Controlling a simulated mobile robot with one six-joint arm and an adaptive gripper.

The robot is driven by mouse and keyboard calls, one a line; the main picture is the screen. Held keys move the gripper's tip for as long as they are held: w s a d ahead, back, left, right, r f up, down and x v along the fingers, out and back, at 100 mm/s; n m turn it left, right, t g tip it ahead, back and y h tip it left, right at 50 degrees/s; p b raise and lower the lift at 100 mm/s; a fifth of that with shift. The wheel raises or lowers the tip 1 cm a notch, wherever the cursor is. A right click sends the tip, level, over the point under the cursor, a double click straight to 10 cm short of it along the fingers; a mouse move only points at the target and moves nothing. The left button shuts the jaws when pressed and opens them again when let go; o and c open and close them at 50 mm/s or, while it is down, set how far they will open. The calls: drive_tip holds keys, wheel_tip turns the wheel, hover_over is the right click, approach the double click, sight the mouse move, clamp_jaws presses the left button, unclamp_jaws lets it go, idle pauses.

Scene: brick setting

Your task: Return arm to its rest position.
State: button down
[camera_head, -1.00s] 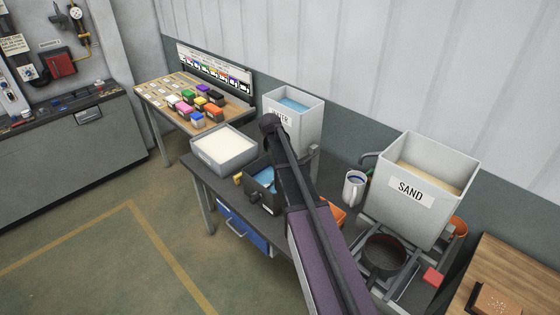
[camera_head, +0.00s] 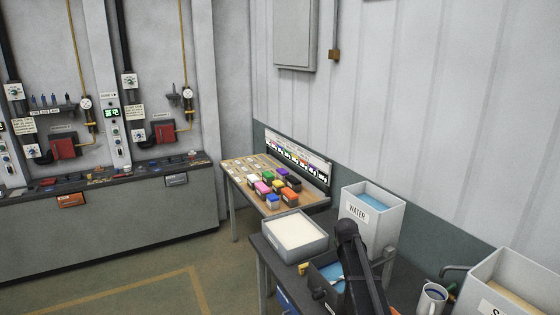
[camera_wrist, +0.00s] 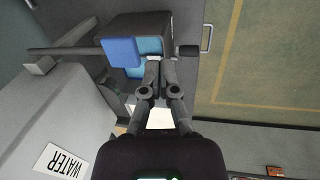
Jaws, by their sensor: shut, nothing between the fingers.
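My gripper (camera_wrist: 160,68) shows in the wrist view with its two fingers close together and nothing between them. It hangs over the bench, near a dark bin (camera_wrist: 180,24) with light blue contents and a blue block-like piece (camera_wrist: 122,52) at its side. In the head view my dark arm (camera_head: 358,265) rises at the lower right, in front of the bench. The fingers cannot be made out there, and the arm hides part of the dark bin (camera_head: 318,272).
A grey WATER container (camera_head: 368,222) stands close behind my arm. A white-filled tray (camera_head: 294,236) lies to its left. A mug (camera_head: 432,299) and a sand container (camera_head: 505,285) are at right. A table with colored blocks (camera_head: 238,172) stands farther back. The floor (camera_head: 130,285) at left is clear.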

drive_tip(key=s+a+f+m+y+b, duration=0.1)
drive_tip(key=s+a+f+m+b, duration=0.1)
drive_tip(key=s+a+f+b, duration=0.2)
drive_tip(key=s+a+f+m+g+y+b, duration=0.1)
drive_tip(key=s+a+f+b, duration=0.3)
drive_tip(key=s+f+b, duration=0.6)
drive_tip(key=s+f+m, duration=0.1)
drive_tip(key=s, duration=0.8)
drive_tip(key=shift+a+f+m, duration=0.25)
drive_tip(key=shift+m, duration=0.05)
